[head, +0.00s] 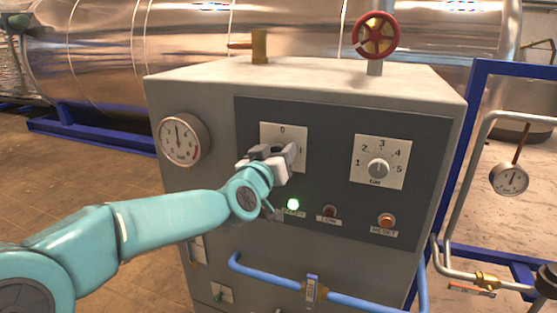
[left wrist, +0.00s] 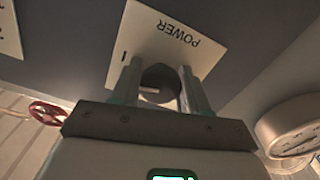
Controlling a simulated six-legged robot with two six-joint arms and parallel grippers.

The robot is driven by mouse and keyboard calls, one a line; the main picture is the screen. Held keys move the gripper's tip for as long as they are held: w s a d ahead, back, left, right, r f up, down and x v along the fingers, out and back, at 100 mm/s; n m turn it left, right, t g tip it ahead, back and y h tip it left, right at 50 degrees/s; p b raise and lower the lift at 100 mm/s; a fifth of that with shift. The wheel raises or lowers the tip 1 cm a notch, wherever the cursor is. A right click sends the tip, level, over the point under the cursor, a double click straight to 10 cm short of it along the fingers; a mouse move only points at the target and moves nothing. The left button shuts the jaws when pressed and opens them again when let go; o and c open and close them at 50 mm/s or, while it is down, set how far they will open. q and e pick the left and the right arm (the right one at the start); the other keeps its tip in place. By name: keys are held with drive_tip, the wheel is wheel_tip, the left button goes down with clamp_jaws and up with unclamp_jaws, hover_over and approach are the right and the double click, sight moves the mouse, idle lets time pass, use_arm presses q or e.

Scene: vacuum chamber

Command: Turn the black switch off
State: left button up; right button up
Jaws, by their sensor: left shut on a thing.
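The black switch (left wrist: 160,78) sits on a white plate (left wrist: 143,40) marked POWER in the left wrist view. The same plate (head: 270,130) shows a "0" at its top in the head view, where the gripper hides the switch. My left gripper (head: 288,157) is at the plate. Its two fingers (left wrist: 158,88) stand on either side of the switch in the left wrist view, shut on it. The angle of the switch is hard to tell. My right gripper is not in view.
The grey cabinet's dark panel (head: 330,180) also bears a numbered dial (head: 378,168), a lit green lamp (head: 293,204), a dark red lamp (head: 329,211) and an orange button (head: 386,220). A gauge (head: 183,140) is left of the panel. A blue pipe (head: 265,271) runs below; a red handwheel (head: 376,36) stands on top.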

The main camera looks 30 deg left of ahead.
use_arm(q)
drive_tip(key=n+b, duration=0.1)
drive_tip(key=n, duration=0.1)
drive_tip(key=shift+d+f+n+b, duration=0.15)
drive_tip(key=shift+f+n+b, duration=0.2)
drive_tip(key=shift+n, duration=0.05)
drive_tip(key=n+b, duration=0.2)
drive_tip(key=n, duration=0.2)
drive_tip(key=n+b, duration=0.1)
drive_tip(key=n, duration=0.3)
drive_tip(key=shift+n, duration=0.4)
drive_tip(key=shift+r+n+b, duration=0.15)
drive_tip(key=shift+n+b, duration=0.55)
drive_tip(key=shift+n, duration=1)
drive_tip(key=o, duration=0.9)
drive_tip(key=shift+o, duration=0.4)
drive_tip(key=shift+s+r, duration=0.1)
drive_tip(key=shift+r, duration=0.1)
